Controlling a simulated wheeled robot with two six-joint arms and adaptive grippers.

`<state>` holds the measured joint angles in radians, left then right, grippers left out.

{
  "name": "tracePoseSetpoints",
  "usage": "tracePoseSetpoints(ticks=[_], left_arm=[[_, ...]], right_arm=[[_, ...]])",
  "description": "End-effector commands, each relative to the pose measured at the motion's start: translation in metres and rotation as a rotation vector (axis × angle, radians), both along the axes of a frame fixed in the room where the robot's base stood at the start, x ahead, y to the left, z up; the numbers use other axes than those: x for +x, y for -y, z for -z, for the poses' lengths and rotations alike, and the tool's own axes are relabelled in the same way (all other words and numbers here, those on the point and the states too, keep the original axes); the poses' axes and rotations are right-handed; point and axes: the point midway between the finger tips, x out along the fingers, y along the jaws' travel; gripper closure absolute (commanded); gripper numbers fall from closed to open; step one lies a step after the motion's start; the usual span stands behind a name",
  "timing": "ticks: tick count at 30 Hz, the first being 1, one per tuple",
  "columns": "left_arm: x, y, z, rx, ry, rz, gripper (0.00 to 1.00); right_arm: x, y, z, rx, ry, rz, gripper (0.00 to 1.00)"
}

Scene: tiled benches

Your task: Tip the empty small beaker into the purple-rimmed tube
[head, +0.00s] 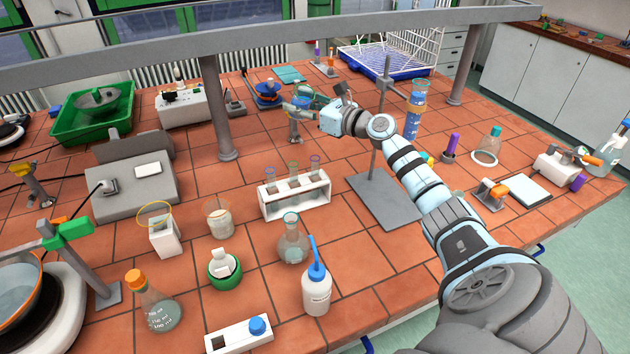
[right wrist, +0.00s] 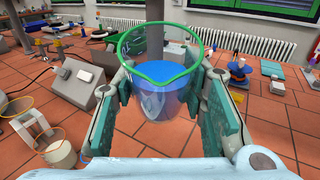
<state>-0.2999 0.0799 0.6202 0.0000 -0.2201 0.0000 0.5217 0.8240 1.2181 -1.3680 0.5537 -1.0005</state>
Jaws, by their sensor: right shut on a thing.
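My right gripper (head: 300,105) is over the back middle of the bench. In the right wrist view, the gripper (right wrist: 155,100) is shut on a small green-rimmed beaker (right wrist: 160,92), one finger on each side of its wall. The beaker looks upright and blue shows inside it, so it does not look empty. In the head view the beaker is small and partly hidden by the gripper. A white rack (head: 293,202) stands in front of the gripper, holding three tubes upright. The right tube (head: 315,170) seems to have a purple rim. My left gripper is out of view.
A retort stand (head: 385,200) with a grey base is right of the rack. A grey shelf post (head: 220,120) rises to the left. Bare tiles lie between the gripper and rack.

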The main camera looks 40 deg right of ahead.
Motion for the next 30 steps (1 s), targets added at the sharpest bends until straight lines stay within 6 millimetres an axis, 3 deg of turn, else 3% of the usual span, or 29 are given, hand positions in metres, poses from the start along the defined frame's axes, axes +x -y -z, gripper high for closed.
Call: tracePoseSetpoints(ticks=[30], left_arm=[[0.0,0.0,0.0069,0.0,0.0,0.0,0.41]], right_arm=[[-0.0005,0.0,-0.0011,0.003,0.017,0.0,1.0]])
